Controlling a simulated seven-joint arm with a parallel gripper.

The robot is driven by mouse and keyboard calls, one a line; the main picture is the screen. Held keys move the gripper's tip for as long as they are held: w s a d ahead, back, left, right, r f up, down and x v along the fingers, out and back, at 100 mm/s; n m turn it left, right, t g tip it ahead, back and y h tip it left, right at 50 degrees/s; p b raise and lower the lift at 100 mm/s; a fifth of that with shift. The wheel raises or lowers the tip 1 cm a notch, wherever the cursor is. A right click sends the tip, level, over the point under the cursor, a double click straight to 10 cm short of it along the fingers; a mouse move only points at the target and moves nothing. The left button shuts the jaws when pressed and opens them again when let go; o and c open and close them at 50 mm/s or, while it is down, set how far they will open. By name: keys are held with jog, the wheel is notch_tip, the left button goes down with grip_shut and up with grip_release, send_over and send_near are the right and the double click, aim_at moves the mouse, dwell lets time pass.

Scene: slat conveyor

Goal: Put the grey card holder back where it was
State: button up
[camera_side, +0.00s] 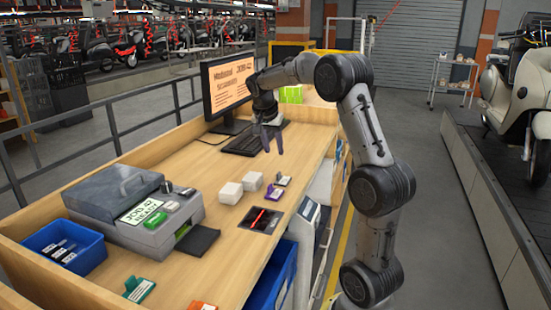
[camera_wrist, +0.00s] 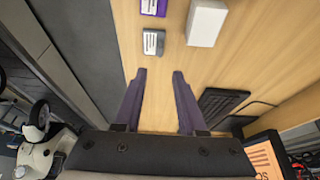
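The grey card holder (camera_wrist: 153,42) stands on the wooden desk with a white card in it, just beyond my fingertips in the wrist view. In the side view the grey card holder (camera_side: 283,180) is small, beside the purple card holder (camera_side: 273,192). My gripper (camera_wrist: 159,73) is open, with bare desk between its two purple-grey fingers. In the side view my gripper (camera_side: 273,148) hangs above the desk near the keyboard, behind the grey holder and apart from it.
White boxes (camera_side: 230,193) stand left of the holders. A black scanner plate (camera_side: 260,219) with a red line lies in front. The keyboard (camera_side: 252,139) and monitor (camera_side: 229,88) are behind. A printer (camera_side: 150,225), blue bin (camera_side: 87,256) and green holder (camera_side: 139,288) are at the left.

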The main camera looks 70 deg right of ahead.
jog(key=s+a+r+n+t, duration=0.1)
jog(key=a+r+n, duration=0.2)
jog(key=a, duration=0.5)
jog(key=s+a+r+n+t, duration=0.15)
jog(key=a+n, duration=0.25)
jog(key=a, duration=0.5)
jog(key=s+a+f+n+t+y, duration=0.1)
jog(key=s+a+f+n+y, duration=0.1)
jog(key=s+a+n, duration=0.3)
jog(key=s+a+f+n+t+y, duration=0.2)
jog(key=s+a+n, duration=0.4)
jog(key=a, duration=0.5)
jog(key=shift+s+a+f, duration=0.4)
jog(key=shift+s+f, duration=0.1)
jog(key=shift+s, duration=0.6)
